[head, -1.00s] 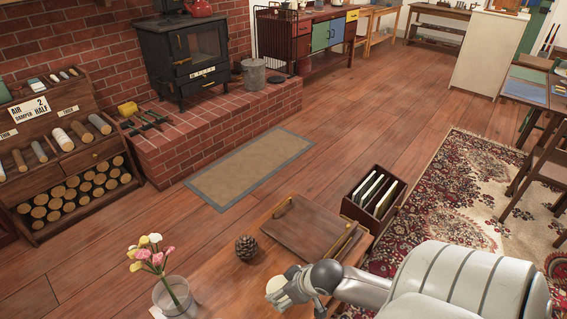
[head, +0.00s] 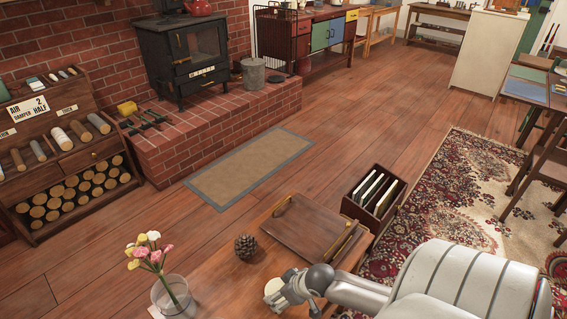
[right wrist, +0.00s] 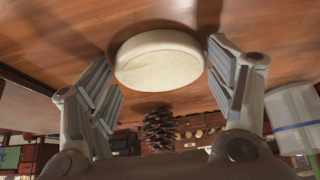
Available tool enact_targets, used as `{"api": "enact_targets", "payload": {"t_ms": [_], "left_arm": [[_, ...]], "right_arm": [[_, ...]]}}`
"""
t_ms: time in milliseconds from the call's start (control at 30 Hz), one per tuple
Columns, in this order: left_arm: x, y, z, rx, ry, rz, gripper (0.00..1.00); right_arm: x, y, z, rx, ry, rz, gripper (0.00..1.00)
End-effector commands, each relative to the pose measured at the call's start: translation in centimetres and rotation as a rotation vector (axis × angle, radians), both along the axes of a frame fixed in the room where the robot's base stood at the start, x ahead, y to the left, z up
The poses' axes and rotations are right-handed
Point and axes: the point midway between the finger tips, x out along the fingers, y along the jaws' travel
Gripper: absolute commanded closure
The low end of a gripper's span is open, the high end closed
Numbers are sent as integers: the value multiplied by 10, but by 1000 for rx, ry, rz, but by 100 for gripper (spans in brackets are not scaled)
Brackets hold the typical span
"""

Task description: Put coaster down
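The coaster is a round cream disc (right wrist: 160,60) in the right wrist view, lying against the wooden table top (right wrist: 275,35), which appears upside down there. In the head view the coaster (head: 272,287) shows partly beside my right gripper (head: 283,289), near the table's front. My right gripper's fingers (right wrist: 165,75) are spread on either side of the coaster, with narrow gaps visible between fingers and rim. My left gripper is not in view.
A pinecone (head: 246,247) and a wooden tray with brass handles (head: 305,232) are just beyond the coaster. A glass with flowers (head: 174,296) stands to the left.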

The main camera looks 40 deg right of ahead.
Motion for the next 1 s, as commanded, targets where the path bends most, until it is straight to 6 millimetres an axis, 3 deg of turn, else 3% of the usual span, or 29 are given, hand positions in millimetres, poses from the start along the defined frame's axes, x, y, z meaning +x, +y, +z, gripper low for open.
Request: {"api": "enact_targets", "payload": {"t_ms": [133,567,767,1000], "left_arm": [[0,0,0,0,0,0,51],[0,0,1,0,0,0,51],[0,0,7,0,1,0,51],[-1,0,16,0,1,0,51]], "right_arm": [[0,0,0,0,0,0,3],[-1,0,4,-1,0,0,3],[-15,-1,28,-1,1,1,3],[-39,-4,70,-2,2,1,3]]}}
